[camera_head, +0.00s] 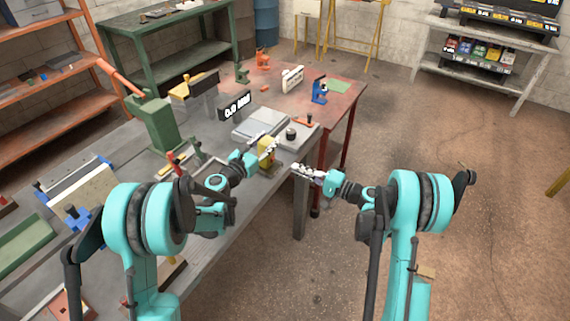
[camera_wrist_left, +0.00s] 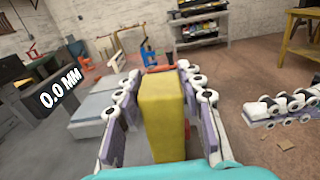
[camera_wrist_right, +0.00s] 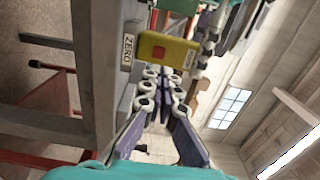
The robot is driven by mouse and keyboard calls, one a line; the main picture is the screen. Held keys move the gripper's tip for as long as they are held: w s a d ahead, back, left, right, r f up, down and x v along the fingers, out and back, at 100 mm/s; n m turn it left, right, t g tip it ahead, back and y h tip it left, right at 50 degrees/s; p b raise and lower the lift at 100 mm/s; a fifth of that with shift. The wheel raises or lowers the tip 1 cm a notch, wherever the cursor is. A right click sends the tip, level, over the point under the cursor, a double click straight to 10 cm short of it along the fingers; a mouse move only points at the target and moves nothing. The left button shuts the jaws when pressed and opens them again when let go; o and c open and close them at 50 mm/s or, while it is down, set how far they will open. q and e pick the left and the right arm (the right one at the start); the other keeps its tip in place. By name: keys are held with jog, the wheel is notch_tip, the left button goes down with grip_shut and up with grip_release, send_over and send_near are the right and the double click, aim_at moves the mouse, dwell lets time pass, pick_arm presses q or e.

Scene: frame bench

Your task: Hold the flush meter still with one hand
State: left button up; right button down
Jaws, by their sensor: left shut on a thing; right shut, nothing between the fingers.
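The flush meter is a yellow block (camera_head: 266,146) on the near edge of the grey bench. My left gripper (camera_head: 262,152) is shut on it; in the left wrist view the yellow block (camera_wrist_left: 163,118) stands between the two fingers. In the right wrist view the yellow block (camera_wrist_right: 163,50) shows a red spot on its face, beside a white "ZERO" label (camera_wrist_right: 128,48). My right gripper (camera_head: 300,170) is shut and empty, just off the bench edge, to the right of the meter and apart from it in the head view. The meter's underside is hidden.
A dark sign reading "0.0 MM" (camera_head: 236,105) stands on the bench behind grey plates (camera_head: 262,124). A green vise-like block (camera_head: 153,122) is to the left. A red table (camera_head: 345,92) adjoins behind.

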pick_arm(q)
jog(key=shift+f, duration=0.1)
pick_arm(e)
jog(key=v, duration=0.5)
jog(key=shift+s+d, duration=0.25)
jog(key=shift+d, duration=0.1)
pick_arm(q)
jog(key=o, duration=1.3)
pick_arm(e)
jog(key=shift+w+f, duration=0.1)
